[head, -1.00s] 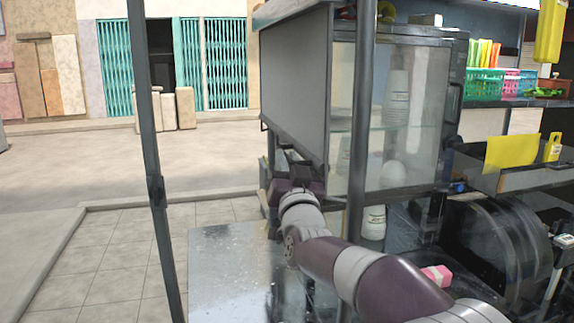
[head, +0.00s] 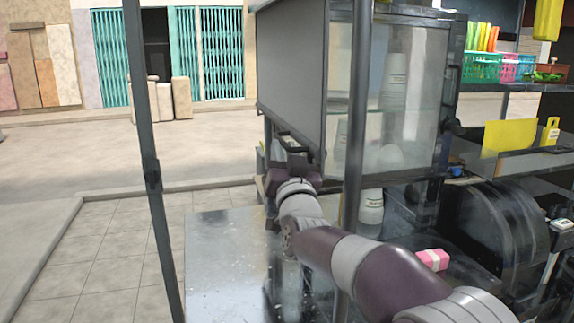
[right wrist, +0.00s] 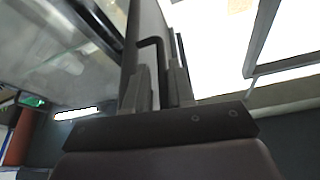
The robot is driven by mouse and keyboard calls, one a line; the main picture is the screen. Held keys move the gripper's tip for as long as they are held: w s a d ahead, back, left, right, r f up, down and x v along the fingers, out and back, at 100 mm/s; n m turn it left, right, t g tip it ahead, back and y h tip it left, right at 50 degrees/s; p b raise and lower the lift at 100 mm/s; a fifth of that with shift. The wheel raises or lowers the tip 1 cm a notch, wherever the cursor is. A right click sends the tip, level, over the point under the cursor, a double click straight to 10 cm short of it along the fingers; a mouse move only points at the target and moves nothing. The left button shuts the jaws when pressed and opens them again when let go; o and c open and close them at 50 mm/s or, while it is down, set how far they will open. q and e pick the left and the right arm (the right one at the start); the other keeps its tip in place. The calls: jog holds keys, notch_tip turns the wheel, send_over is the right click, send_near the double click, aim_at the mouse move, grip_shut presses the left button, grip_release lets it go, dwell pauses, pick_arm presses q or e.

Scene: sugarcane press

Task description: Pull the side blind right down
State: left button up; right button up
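The side blind (head: 290,62) is a flat grey panel on the left side of the glass-fronted cabinet. It hangs down to a dark sloping lower edge, with a dark handle (head: 291,138) below. My right gripper (head: 288,168) is at this handle, beneath the blind's lower edge. In the right wrist view, the bent dark handle (right wrist: 152,42) runs down between the two close-set fingers (right wrist: 158,88), which look shut on it. The exact contact is hidden between the fingers. My left gripper is not in view.
A dark post (head: 358,130) stands before the cabinet (head: 400,100), close to my right arm. Another thin post (head: 148,150) stands at left. A metal counter (head: 225,265) lies below the gripper. A white bottle (head: 371,207) and dark press machinery (head: 510,230) are at right.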

jog(key=b+v, duration=0.4)
jog(key=v, duration=0.8)
jog(key=shift+s, duration=0.2)
jog(key=shift+f, duration=0.15)
notch_tip(320, 180, down, 15)
jog(key=s+a+n+g+y+p, duration=0.1)
jog(key=s+a+n+g, duration=0.15)
jog(key=g, duration=0.55)
jog(key=s+d+f+g+h+p, duration=0.35)
jog(key=s+d+f+g, duration=0.35)
jog(key=f, duration=0.5)
jog(key=s+d+f+m+g+h+p, duration=0.1)
jog(key=s+d+g+p, duration=0.4)
jog(key=s+d, duration=0.5)
jog(key=s+f, duration=0.1)
jog(key=s, duration=0.1)
jog(key=shift+s+d+f+m+g, duration=0.3)
jog(key=shift+d+f+m, duration=0.05)
jog(key=shift+d+f, duration=0.05)
